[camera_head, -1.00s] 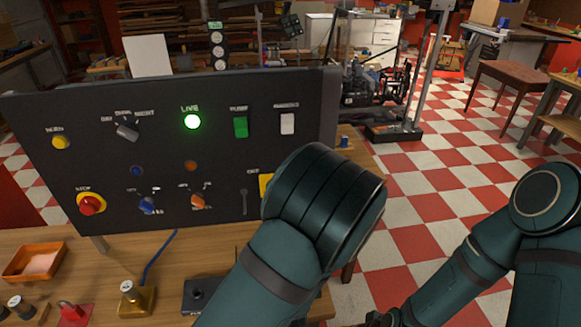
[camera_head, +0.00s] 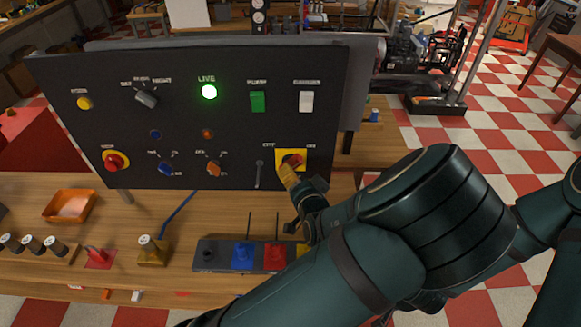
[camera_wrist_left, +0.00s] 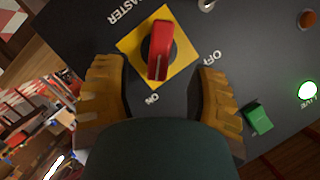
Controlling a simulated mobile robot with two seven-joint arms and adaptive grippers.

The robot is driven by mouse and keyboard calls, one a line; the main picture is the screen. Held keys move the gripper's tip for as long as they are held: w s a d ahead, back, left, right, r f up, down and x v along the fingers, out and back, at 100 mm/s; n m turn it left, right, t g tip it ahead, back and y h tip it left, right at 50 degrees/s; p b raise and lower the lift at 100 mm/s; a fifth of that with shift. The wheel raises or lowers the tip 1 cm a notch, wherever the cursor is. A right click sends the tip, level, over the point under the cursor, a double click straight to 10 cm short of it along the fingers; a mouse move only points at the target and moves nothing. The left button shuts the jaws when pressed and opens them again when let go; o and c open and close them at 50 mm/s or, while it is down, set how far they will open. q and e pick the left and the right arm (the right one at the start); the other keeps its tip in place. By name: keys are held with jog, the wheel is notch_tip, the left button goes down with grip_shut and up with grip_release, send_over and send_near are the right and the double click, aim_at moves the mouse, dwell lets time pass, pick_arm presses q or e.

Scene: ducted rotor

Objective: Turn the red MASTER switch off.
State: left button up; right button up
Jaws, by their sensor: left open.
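The red MASTER switch (camera_head: 292,159) is a rotary handle on a yellow plate (camera_head: 281,154) at the lower right of the black panel. In the left wrist view the red handle (camera_wrist_left: 158,50) has its white line toward the ON label; OFF is to the right. My left gripper (camera_head: 288,178) is just in front of the switch, partly covering it in the head view. In the wrist view the yellow-tipped left gripper (camera_wrist_left: 158,95) is open, its fingers apart on either side below the handle, without visible contact. My right gripper is out of view.
The black panel (camera_head: 230,110) carries a lit green LIVE lamp (camera_head: 209,92), a green switch (camera_head: 257,101), a white switch (camera_head: 306,101) and a red stop button (camera_head: 114,161). Below on the bench are a box with coloured controls (camera_head: 242,256) and an orange tray (camera_head: 70,206).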

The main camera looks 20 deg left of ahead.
aim_at(291, 165)
pick_arm(q)
jog(key=x, duration=0.6)
jog(key=shift+w+a, duration=0.1)
grip_shut()
